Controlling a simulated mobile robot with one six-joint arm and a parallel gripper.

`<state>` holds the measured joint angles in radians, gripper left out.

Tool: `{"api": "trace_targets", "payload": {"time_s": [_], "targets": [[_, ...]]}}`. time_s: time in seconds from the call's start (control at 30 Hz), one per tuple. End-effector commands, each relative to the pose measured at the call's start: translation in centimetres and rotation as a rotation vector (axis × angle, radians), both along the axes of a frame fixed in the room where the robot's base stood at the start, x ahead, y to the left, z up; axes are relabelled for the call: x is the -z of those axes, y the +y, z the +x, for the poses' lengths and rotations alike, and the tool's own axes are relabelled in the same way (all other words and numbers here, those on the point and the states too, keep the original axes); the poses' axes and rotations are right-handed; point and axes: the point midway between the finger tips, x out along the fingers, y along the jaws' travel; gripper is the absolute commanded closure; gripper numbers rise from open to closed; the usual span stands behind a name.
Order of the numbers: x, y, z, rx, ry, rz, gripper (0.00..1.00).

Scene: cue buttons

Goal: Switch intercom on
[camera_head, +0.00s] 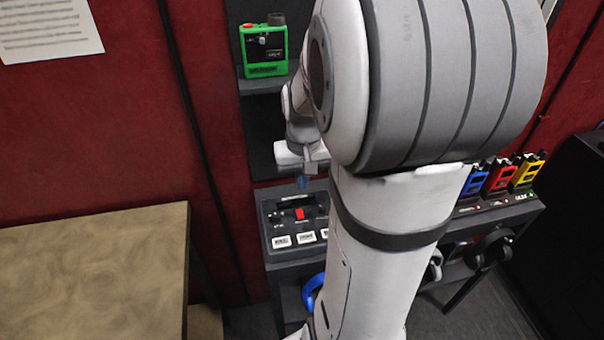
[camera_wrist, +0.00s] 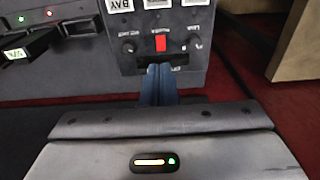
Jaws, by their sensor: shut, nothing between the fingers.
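A dark control panel (camera_head: 271,226) stands below my gripper in the head view, with a red switch (camera_head: 299,213) in its middle. The wrist view shows the same panel (camera_wrist: 140,66) upside down, with the red switch (camera_wrist: 160,43) just beyond the fingertips. Small lettering beside the switch is too blurred to read surely, so I cannot confirm which control is the intercom or whether it is on. My gripper (camera_head: 302,183) has blue fingers, shut and empty, above the panel's back edge. The closed fingertips (camera_wrist: 160,69) also show in the wrist view, seemingly apart from the switch.
A round knob (camera_wrist: 128,45) sits on each side of the switch. White buttons (camera_head: 281,242) line the panel's front. A green device (camera_head: 264,48) stands on a shelf above. Blue, red and yellow devices (camera_head: 500,176) stand at right. A wooden table (camera_head: 95,270) is at left.

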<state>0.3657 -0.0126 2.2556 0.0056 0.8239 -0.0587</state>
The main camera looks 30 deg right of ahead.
Motion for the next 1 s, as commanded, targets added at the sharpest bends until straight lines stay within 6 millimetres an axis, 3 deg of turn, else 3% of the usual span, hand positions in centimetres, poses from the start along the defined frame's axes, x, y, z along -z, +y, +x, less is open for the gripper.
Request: {"api": "trace_targets", "payload": {"time_s": [0.27, 1.0], "targets": [[-1.9, 0.1, -0.2, 0.000, 0.000, 0.000, 1.00], [-1.2, 0.2, 1.2, -0.015, -0.037, -0.012, 1.00]]}}
